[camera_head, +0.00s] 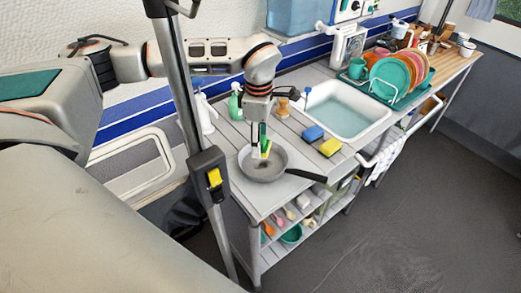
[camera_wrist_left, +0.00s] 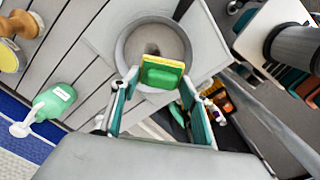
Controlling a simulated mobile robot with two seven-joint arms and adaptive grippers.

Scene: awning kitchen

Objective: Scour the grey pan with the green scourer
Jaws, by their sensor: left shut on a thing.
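The grey pan (camera_head: 248,171) sits on the counter's near left part, its dark handle (camera_head: 307,175) pointing right. A dark brownish patch shows on its floor in the wrist view, where the pan (camera_wrist_left: 124,45) lies beyond my fingertips. My left gripper (camera_head: 260,149) points down over the pan, shut on the green scourer (camera_head: 267,147), which has a yellow layer. The scourer (camera_wrist_left: 162,76) sits between both fingers in the wrist view. I cannot tell whether it touches the pan's floor. My right gripper is not in view.
A blue sponge (camera_head: 313,133) and a yellow sponge (camera_head: 330,147) lie right of the pan, before the sink (camera_head: 345,110). A green bottle (camera_head: 235,103) and a wooden-handled brush (camera_head: 282,107) stand behind it. A rack with plates (camera_head: 390,77) is beyond the sink.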

